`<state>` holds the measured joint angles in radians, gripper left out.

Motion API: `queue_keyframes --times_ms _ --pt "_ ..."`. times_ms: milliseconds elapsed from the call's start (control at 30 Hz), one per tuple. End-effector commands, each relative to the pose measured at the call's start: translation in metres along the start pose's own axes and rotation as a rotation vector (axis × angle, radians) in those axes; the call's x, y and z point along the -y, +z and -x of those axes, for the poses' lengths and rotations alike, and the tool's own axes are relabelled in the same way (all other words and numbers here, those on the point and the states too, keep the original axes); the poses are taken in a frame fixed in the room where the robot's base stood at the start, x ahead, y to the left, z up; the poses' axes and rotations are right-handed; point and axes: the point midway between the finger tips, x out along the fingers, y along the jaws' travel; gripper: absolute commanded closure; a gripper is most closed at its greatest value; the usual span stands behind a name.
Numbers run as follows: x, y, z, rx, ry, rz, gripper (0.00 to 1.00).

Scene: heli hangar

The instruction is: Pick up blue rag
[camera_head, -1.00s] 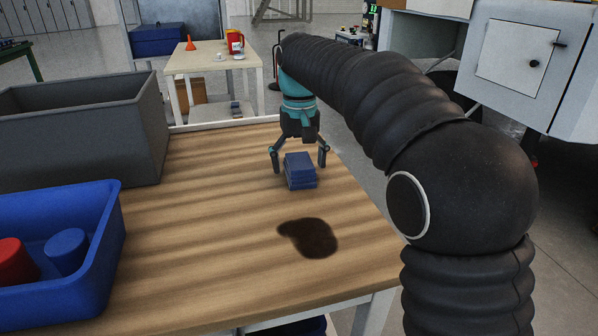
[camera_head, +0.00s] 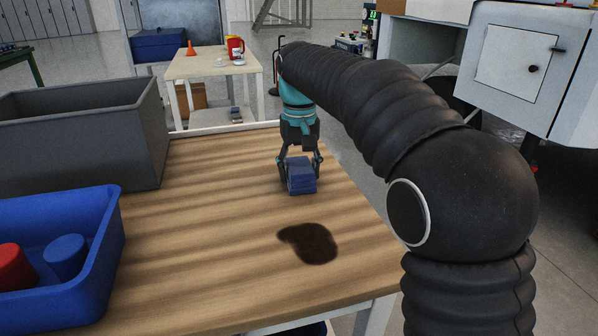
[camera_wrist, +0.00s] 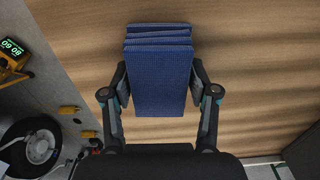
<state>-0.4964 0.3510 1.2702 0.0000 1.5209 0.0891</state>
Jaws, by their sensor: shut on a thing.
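The blue rag (camera_head: 302,180) is a folded stack near the far right part of the wooden table (camera_head: 210,215). My gripper (camera_head: 301,177) reaches down over it, with one finger on each side. In the wrist view the folded rag (camera_wrist: 159,72) lies between the two fingers (camera_wrist: 160,95), which are closed in on its left and right sides. The gripper is shut on the rag. I cannot tell whether the rag is lifted clear of the table.
A dark stain (camera_head: 310,242) lies on the table in front of the rag. A blue bin (camera_head: 75,285) with a red cup (camera_head: 12,268) and a blue cup (camera_head: 66,256) stands at the left. A grey crate (camera_head: 80,145) stands behind it. A side table (camera_head: 212,67) stands farther back.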

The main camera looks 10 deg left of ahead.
Motion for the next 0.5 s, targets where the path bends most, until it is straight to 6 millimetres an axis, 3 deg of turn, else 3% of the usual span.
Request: queue_keyframes --times_ms 367,500 --pt "0.0 0.0 0.042 -0.003 0.0 0.0 0.7" --pt "-0.011 0.022 0.052 -0.003 0.0 -0.001 0.7"
